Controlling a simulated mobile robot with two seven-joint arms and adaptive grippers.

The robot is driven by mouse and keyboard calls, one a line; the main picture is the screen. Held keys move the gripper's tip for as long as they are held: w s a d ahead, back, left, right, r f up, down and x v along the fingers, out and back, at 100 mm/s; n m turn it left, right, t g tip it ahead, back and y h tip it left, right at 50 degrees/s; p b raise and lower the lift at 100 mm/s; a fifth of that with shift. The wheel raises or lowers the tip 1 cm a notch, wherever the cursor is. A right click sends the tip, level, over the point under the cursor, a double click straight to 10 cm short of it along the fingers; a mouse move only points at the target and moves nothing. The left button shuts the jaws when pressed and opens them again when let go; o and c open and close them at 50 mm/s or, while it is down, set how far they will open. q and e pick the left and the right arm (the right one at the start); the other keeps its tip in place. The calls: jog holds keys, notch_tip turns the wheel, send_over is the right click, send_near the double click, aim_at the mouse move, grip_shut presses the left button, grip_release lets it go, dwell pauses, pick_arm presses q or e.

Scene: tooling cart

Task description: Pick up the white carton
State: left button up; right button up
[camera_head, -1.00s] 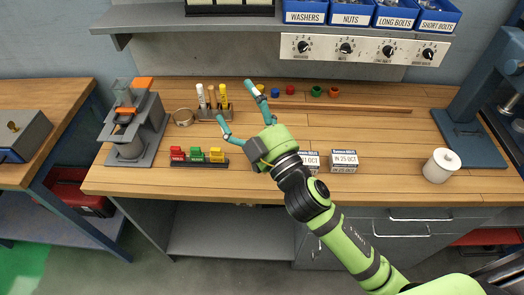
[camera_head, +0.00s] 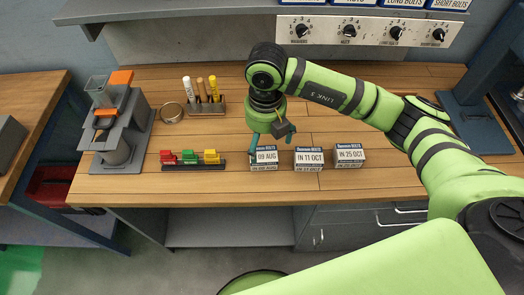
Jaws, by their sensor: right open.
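Three white cartons with dark label bands stand in a row near the front of the wooden bench: one marked 09 AUG (camera_head: 266,157), one marked IN 11 OCT (camera_head: 309,158) and one marked IN 25 OCT (camera_head: 349,156). My right gripper (camera_head: 271,142) points down just over and behind the 09 AUG carton. It is open, with teal fingers toward the carton's two sides; I cannot tell whether they touch it. My left gripper is not in view.
A rack of colored blocks (camera_head: 192,159) lies left of the cartons. A marker stand (camera_head: 205,108), a ring (camera_head: 171,113) and a grey fixture (camera_head: 124,135) stand farther left. A dial panel (camera_head: 365,32) is behind. The bench (camera_head: 225,190) is clear at the front.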

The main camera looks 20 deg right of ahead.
aim_at(264, 154)
jog(key=f+p, duration=0.1)
jog(key=f, duration=0.1)
jog(key=f+p, duration=0.1)
jog(key=f, duration=0.1)
jog(key=f+p, duration=0.1)
jog(key=f, duration=0.1)
jog(key=shift+s+a, duration=0.2)
jog(key=shift+s, duration=0.05)
jog(key=shift+f, duration=0.3)
jog(key=shift+r, duration=0.1)
jog(key=c, duration=1.8)
